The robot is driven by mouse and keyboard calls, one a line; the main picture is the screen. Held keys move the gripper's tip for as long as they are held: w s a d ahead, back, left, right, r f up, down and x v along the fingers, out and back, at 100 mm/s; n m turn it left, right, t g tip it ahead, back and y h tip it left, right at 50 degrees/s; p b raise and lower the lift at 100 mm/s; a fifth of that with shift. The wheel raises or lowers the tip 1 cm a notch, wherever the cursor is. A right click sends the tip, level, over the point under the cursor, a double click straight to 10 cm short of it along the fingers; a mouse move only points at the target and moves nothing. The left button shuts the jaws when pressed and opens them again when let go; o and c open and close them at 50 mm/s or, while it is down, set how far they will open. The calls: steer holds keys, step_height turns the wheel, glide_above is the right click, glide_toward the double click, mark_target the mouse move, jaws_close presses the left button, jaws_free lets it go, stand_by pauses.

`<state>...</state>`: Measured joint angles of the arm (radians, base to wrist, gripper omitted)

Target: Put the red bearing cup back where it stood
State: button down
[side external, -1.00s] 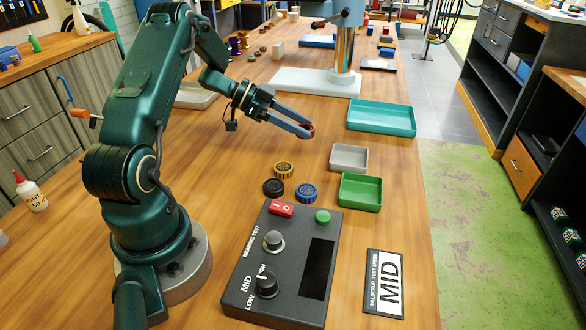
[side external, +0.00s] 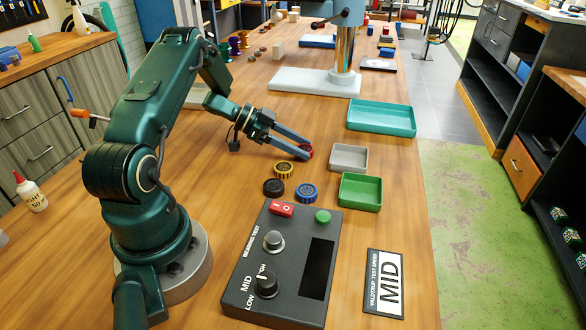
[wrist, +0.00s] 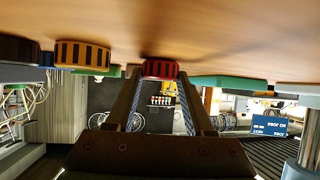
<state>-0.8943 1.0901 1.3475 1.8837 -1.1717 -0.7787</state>
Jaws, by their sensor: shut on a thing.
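The red bearing cup (side external: 306,152) is between the fingertips of my gripper (side external: 305,150) in the side external view, mostly hidden by the fingers. In the wrist view the red cup (wrist: 160,69) sits between the tips of my gripper (wrist: 160,74), at or very near the wooden table surface; I cannot tell whether it touches. The yellow cup (side external: 284,170) stands just in front and to the left of it in the side view. The black cup (side external: 273,188) and blue cup (side external: 307,193) stand nearer the control box.
A grey tray (side external: 348,146) and a green tray (side external: 345,192) lie just right of the cups. A larger teal tray (side external: 408,118) is behind them. The bearing test box (side external: 240,290) with its knobs and a MID card (side external: 372,312) fill the front.

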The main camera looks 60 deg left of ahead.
steer(key=shift+c, duration=1)
jaws_free()
